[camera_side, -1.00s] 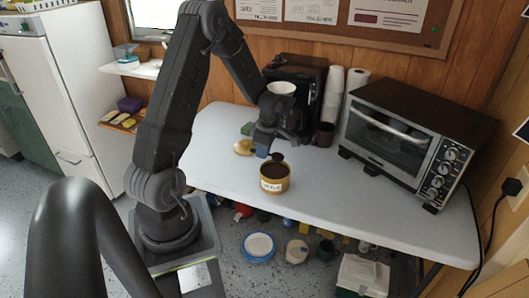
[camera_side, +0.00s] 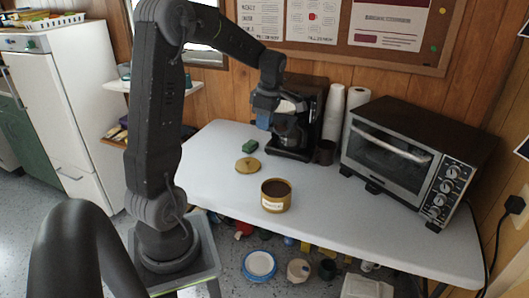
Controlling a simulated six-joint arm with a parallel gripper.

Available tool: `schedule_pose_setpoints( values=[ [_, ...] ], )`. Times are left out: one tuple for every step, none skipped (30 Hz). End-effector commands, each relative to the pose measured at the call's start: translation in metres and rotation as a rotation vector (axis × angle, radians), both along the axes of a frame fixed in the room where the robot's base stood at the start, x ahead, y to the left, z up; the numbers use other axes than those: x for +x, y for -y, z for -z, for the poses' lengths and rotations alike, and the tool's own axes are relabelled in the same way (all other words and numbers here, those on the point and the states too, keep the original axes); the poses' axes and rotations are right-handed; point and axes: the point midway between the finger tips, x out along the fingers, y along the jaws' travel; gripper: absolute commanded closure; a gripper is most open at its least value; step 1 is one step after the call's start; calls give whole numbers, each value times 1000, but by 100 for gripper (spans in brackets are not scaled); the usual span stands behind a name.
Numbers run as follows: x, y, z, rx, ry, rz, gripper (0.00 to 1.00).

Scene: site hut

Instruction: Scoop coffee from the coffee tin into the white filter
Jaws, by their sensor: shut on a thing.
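The coffee tin (camera_side: 276,203) stands open on the table, gold with a pale label and dark coffee inside. Its gold lid (camera_side: 248,165) lies flat behind it to the left. My gripper (camera_side: 265,110) is raised at the front left of the black coffee maker (camera_side: 313,115), beside the white filter (camera_side: 289,105). The filter shows only in part behind my gripper. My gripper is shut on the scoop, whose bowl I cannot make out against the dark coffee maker. I cannot tell whether coffee is in it.
A green sponge (camera_side: 249,146) lies behind the lid. White cups (camera_side: 334,112), a paper roll (camera_side: 356,108) and a dark mug (camera_side: 325,152) stand right of the coffee maker. A toaster oven (camera_side: 415,150) fills the table's right. The table's front left is clear.

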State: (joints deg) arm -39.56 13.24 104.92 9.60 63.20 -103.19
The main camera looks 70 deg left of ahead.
Motion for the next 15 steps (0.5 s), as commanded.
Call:
schedule_pose_setpoints(
  values=[
    [1,0,-19,3,6,0,100],
    [1,-1,-28,4,6,0,100],
    [0,0,-41,3,6,0,100],
    [1,0,-48,2,5,0,100],
    [1,0,-56,2,5,0,100],
    [0,0,-67,2,5,0,100],
    [0,0,-74,2,3,0,100],
    [0,0,-80,2,3,-1,100],
    [1,0,-90,2,3,0,100],
    [0,0,-97,2,3,1,100],
    [3,-4,-98,-2,1,0,100],
    [8,-11,-97,-3,2,0,100],
    [11,-16,-98,-3,5,1,100],
    [15,-21,-99,-3,9,3,100],
    [20,-27,-100,-4,12,5,100]
  ],
)
